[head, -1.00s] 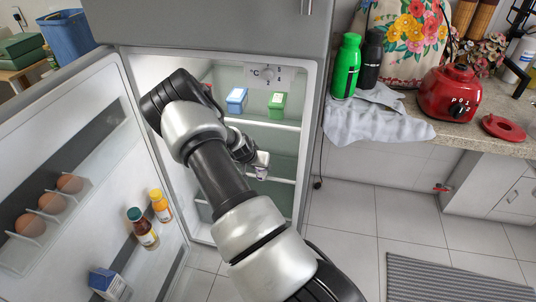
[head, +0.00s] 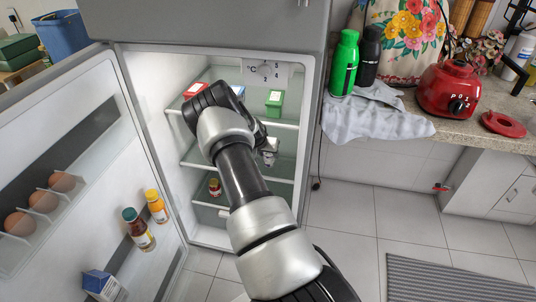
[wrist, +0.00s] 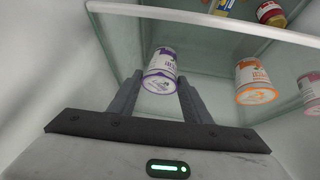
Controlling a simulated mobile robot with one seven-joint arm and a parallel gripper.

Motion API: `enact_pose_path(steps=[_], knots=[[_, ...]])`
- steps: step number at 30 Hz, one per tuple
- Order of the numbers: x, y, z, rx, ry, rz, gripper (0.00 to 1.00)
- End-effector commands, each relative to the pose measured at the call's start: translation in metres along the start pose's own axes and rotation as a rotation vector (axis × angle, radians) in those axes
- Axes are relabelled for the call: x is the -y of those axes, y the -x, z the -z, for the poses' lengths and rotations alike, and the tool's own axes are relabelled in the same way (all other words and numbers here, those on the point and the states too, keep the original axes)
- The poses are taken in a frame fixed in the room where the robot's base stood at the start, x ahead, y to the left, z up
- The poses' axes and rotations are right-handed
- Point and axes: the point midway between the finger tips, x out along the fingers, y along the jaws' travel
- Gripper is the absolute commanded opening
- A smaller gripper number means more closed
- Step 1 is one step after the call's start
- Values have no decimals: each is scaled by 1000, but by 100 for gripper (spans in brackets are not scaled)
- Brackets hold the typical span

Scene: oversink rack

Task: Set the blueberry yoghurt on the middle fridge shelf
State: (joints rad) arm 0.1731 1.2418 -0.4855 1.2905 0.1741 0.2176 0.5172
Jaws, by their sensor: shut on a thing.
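The blueberry yoghurt (wrist: 161,68), a small white cup with a purple rim and label, is between the fingers of my gripper (wrist: 160,82) in the wrist view. The gripper is shut on it. In the head view my gripper (head: 267,143) is inside the open fridge, below the top shelf, and the cup (head: 270,158) shows partly under it. The middle shelf (head: 283,180) has its front edge just below the cup; the cup appears above it. I cannot tell whether the cup touches the shelf. My arm hides part of the shelf's left side.
Red (head: 195,89), blue (head: 238,91) and green (head: 275,98) boxes stand on the top shelf. A red-capped jar (head: 214,187) is lower left. Orange (wrist: 255,80) and pink (wrist: 311,90) cups are right of the yoghurt. The open door (head: 90,150) is left.

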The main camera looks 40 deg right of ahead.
Motion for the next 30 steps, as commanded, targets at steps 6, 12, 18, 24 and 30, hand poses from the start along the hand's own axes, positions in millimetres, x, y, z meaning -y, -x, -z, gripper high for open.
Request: enact_pose_path(steps=[6, 12, 18, 24, 30], knots=[[0, -2, -2, 0, 0, 0, 51], [0, -2, -2, 0, 0, 0, 63], [0, 0, -1, 0, 0, 0, 63], [1, 24, 2, 0, 0, 0, 63], [6, 55, -33, 5, 5, -1, 63]])
